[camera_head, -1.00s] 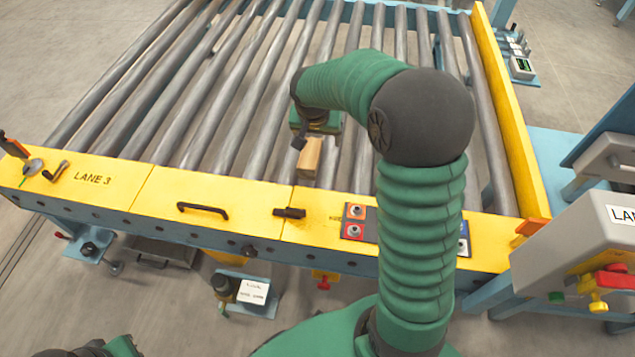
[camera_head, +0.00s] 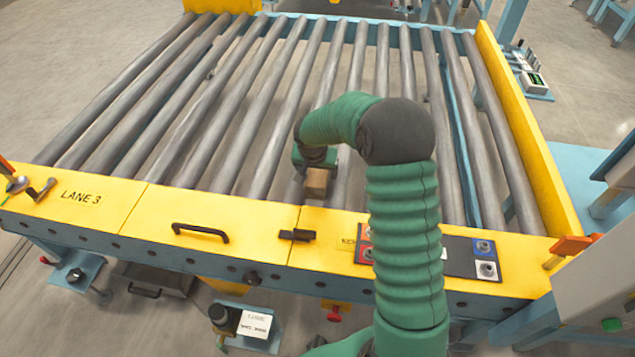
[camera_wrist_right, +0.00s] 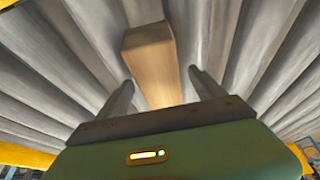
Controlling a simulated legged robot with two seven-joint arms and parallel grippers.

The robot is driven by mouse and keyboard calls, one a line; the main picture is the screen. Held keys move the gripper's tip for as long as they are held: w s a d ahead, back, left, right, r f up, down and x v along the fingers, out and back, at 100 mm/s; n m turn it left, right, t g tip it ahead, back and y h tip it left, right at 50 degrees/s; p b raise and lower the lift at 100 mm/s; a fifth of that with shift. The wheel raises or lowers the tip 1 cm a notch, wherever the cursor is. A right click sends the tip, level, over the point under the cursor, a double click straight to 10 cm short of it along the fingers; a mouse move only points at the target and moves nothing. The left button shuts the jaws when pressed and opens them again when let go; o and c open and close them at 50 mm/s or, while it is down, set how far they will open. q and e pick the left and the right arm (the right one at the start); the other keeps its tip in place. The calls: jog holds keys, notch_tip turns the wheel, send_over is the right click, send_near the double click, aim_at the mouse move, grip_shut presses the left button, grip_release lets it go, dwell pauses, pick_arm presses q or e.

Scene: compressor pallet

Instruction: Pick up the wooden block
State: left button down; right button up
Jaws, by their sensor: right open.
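The wooden block (camera_head: 316,184) is a small light-brown piece on the grey rollers, close behind the yellow front rail. My right gripper (camera_head: 314,160) is just behind and above it in the head view, with its fingers mostly hidden. In the right wrist view, the block (camera_wrist_right: 150,62) stretches lengthwise between the two dark fingers of the open right gripper (camera_wrist_right: 161,78). A gap shows beside the right finger; the left finger is close to the block's side. I cannot tell whether either touches. My left gripper is out of view.
The roller conveyor (camera_head: 250,115) is otherwise clear. The yellow front rail (camera_head: 120,205) carries a black handle (camera_head: 200,233), a small dark latch (camera_head: 296,235) and a button panel (camera_head: 472,258). A yellow side rail (camera_head: 525,130) bounds the right.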

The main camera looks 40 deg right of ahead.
jog(key=shift+d+r, duration=0.1)
jog(key=shift+r, duration=0.05)
jog(key=c, duration=1.7)
